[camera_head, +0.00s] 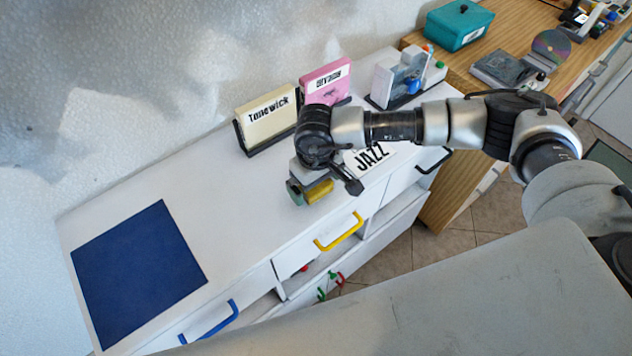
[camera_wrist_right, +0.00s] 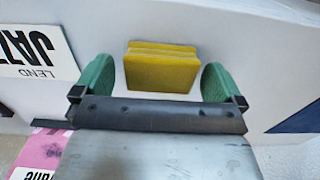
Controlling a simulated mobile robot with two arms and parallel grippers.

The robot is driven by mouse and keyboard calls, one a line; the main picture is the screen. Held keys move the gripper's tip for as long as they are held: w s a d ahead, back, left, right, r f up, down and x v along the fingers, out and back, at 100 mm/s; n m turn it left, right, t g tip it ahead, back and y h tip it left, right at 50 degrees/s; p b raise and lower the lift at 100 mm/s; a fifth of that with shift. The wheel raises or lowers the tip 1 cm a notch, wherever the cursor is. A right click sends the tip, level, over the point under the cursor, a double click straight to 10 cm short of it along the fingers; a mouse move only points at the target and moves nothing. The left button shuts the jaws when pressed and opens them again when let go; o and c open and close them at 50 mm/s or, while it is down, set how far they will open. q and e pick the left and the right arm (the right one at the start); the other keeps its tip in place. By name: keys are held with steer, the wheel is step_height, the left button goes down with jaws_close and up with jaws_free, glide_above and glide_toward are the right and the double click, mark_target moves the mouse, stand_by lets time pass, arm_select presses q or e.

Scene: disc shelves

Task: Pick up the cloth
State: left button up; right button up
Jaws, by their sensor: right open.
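The cloth is a folded yellow piece (camera_wrist_right: 160,70) on the white cabinet top. In the head view the yellow cloth (camera_head: 319,191) shows just beside my right gripper (camera_head: 312,190), partly hidden by it. In the right wrist view my right gripper (camera_wrist_right: 157,82) is open, with a green fingertip pad on each side of the cloth. Both pads look apart from it. I cannot tell the height of the fingers over the surface. My left gripper is not in view.
The white cabinet top (camera_head: 215,205) is clear between the blue mat (camera_head: 137,275) and my right gripper. A cream Tunewick box (camera_head: 267,120), a pink box (camera_head: 328,80) and a JAZZ card (camera_head: 372,157) are close by. Yellow (camera_head: 339,233) and blue (camera_head: 212,320) drawer handles stick out in front.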

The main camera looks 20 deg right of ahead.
steer(key=shift+f, duration=0.4)
steer(key=shift+c, duration=0.5)
steer(key=c, duration=0.8)
steer(key=shift+r, duration=0.15)
